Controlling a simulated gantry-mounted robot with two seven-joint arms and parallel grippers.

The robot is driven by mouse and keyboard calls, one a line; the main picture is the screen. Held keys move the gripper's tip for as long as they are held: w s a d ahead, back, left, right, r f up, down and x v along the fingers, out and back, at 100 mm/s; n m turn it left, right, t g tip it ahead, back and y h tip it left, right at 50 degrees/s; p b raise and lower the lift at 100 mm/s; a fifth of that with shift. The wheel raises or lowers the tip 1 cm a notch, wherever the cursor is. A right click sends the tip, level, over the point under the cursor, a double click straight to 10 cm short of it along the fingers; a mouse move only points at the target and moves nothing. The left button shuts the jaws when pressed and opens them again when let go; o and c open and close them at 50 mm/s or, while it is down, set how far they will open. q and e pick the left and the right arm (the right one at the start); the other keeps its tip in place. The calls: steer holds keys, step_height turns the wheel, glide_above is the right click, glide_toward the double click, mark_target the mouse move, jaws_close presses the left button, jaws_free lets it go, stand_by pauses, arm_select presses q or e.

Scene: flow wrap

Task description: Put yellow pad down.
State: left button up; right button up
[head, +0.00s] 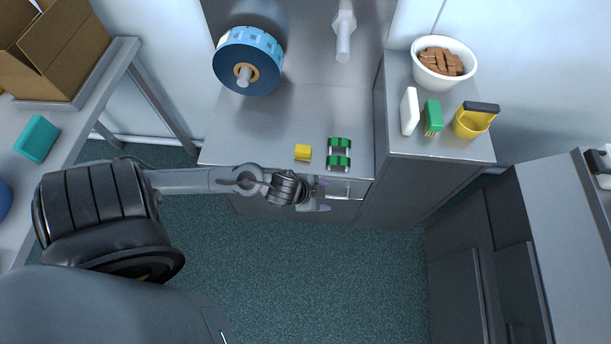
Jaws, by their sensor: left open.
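The small yellow pad (303,152) lies on the grey metal worktop (270,120), left of a green and white part with rollers (339,154). My left gripper (324,195) is open, at the front edge of the worktop, below and to the right of the yellow pad in the picture. It is apart from the pad, and I see nothing between its fingers. My right gripper is not in view.
A blue film roll (250,62) stands at the back left. On the right cabinet are a bowl of brown pieces (444,65), a white block (409,111), a green brush-like item (433,117) and a yellow holder (470,122). The worktop's middle is clear.

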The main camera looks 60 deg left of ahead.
arm_select(q)
steer(key=s+d+r+n+g, duration=0.3)
steer(key=s+d+r, duration=0.3)
steer(key=s, duration=0.3)
steer(key=shift+s+d+r+n+g+y, duration=0.15)
steer(key=shift+s+d+n+g+y, duration=0.25)
steer(key=shift+n, duration=0.3)
steer(key=shift+w+r, duration=0.1)
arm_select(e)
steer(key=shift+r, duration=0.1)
